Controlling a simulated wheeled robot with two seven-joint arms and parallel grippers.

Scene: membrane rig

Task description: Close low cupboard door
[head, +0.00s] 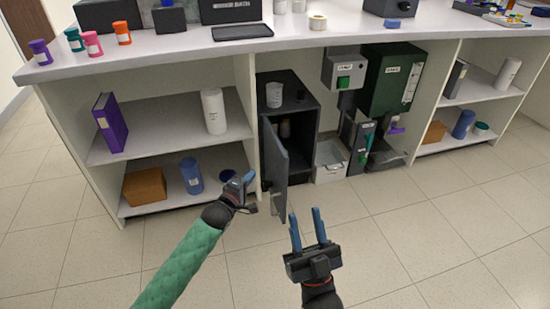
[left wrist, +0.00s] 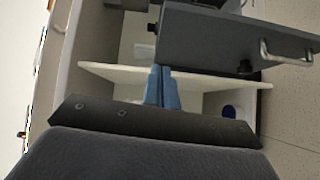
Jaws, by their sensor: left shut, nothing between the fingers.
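The low cupboard (head: 309,118) is a dark grey box under the counter, with a white jar on top. Its dark grey door (head: 274,158) stands open, swung out toward me from the left side of the cupboard. In the left wrist view the door (left wrist: 220,38) crosses the upper right, with a silver handle (left wrist: 285,54) near its outer end. My left gripper (head: 249,177) is shut and empty, just left of the door's lower part; its shut blue fingers also show in the left wrist view (left wrist: 161,72). I cannot tell whether it touches the door. My right gripper (head: 305,213) is open and empty, right of the door, over the floor.
Open shelves (head: 160,136) with a purple binder, white roll, brown box and blue containers stand left of the cupboard. A white bin (head: 330,162) and a green machine (head: 390,80) stand to its right. The counter (head: 300,38) overhangs all. The tiled floor in front is clear.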

